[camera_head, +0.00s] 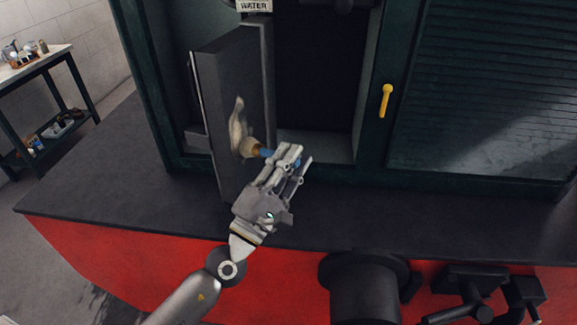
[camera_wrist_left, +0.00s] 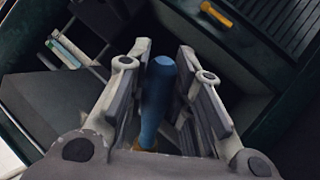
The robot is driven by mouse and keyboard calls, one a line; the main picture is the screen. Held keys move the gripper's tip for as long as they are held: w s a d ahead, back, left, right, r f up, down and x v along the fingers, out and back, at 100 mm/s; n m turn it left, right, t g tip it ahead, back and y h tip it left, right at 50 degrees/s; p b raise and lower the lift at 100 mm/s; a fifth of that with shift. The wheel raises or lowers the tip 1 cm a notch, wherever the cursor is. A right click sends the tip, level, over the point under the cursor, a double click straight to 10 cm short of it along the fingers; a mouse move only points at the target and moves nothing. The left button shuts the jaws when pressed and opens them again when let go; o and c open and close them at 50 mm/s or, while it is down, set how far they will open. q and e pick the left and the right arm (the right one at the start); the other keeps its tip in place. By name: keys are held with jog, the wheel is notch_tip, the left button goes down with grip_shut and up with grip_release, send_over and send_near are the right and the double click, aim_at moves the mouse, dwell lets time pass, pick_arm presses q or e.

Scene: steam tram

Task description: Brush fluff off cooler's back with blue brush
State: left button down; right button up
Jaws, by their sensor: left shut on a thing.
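The cooler (camera_head: 229,90) is a dark grey upright slab with thin tubing at its left edge, standing in the open doorway of the green tram body. My left gripper (camera_head: 291,158) is shut on the blue brush (camera_wrist_left: 158,95), to the right of the cooler. The brush's tan head (camera_head: 250,148) is at the lower end of the fluff; whether it touches the face I cannot tell. The blue handle shows between the fingers in the left wrist view. My right gripper is not in view.
A yellow handle (camera_head: 386,100) is on the green frame beside a slatted panel (camera_head: 490,75). A dark ledge (camera_head: 400,215) runs in front above the red side. A side table (camera_head: 33,68) with small items stands at the far left.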

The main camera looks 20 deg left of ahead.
pick_arm(q)
jog(key=w+b, duration=0.1)
jog(key=w+f+b, duration=0.1)
jog(key=w, duration=0.1)
jog(key=w+f+b, duration=0.1)
jog(key=w, duration=0.1)
jog(key=shift+w+f, duration=0.15)
jog(key=shift+w, duration=0.1)
dwell(0.8)
jog(key=s+p, duration=0.1)
jog(key=s, duration=0.7)
jog(key=shift+s+d, duration=0.15)
jog(key=shift+s, duration=0.2)
dwell(0.5)
jog(key=shift+w+d, duration=0.1)
